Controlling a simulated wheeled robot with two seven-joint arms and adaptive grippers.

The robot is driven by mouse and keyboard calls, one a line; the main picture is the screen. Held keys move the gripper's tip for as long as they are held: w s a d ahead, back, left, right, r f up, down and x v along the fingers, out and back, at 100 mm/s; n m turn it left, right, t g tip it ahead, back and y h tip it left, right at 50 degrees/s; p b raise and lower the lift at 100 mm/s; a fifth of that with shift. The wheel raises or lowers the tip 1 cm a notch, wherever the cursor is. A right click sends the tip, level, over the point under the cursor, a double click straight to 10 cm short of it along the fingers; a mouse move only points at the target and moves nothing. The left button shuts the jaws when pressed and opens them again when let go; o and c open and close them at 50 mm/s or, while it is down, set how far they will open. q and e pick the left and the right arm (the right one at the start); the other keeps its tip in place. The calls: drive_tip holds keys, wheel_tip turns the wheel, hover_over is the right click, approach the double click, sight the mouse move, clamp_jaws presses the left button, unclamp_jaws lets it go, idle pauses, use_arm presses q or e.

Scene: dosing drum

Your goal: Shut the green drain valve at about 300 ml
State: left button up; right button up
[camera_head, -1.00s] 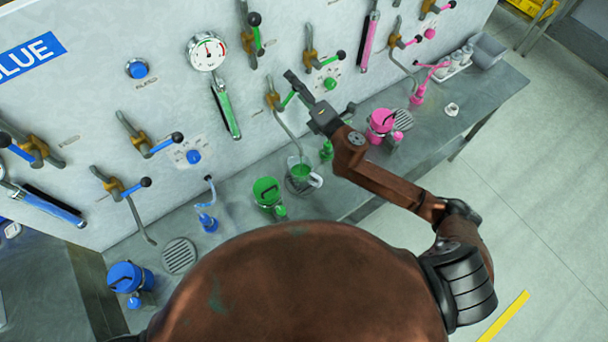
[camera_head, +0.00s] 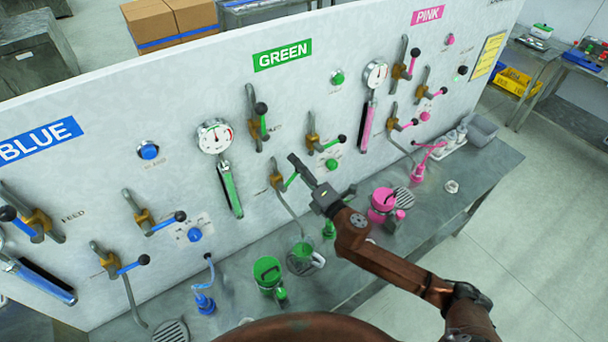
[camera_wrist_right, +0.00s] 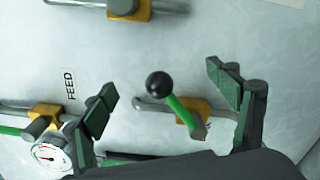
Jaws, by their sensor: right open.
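The green drain valve (camera_head: 278,180) is on the panel, with its spout running down toward a clear jug (camera_head: 303,252) on the bench. Green liquid shows in the jug; its level against any marks is too small to read. My right gripper (camera_head: 297,167) is at this valve and covers part of its lever. In the right wrist view my right gripper (camera_wrist_right: 165,97) is open. The valve's green lever (camera_wrist_right: 180,109) with a black ball end (camera_wrist_right: 160,85) lies between the spread fingers, apparently touching neither. My left gripper is not in view.
Another green-column valve (camera_head: 313,143) is just above, and the green feed valve (camera_head: 257,115) is higher. A gauge (camera_head: 215,136) and a green sight tube (camera_head: 230,190) are to the left. A green canister (camera_head: 267,272) and a pink canister (camera_head: 383,203) flank the jug.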

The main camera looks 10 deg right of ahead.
drive_tip(key=shift+w+d+f+b, duration=0.1)
drive_tip(key=shift+d+f+b, duration=0.3)
drive_tip(key=shift+f, duration=0.3)
drive_tip(key=shift+w+d+f+b, duration=0.15)
drive_tip(key=shift+d+f+b, duration=0.3)
drive_tip(key=shift+f, duration=0.3)
drive_tip(key=shift+w+d+f+b, duration=0.1)
drive_tip(key=shift+d+f+b, duration=0.15)
drive_tip(key=shift+f+b, duration=0.35)
drive_tip(key=shift+w+d+f+b, duration=0.15)
drive_tip(key=shift+f+b, duration=0.8)
drive_tip(key=shift+f, duration=0.9)
drive_tip(key=shift+d+f+b, duration=0.1)
drive_tip(key=shift+f+b, duration=0.3)
drive_tip(key=shift+f, duration=0.25)
drive_tip(key=shift+f+b, duration=0.45)
drive_tip(key=shift+f, duration=0.05)
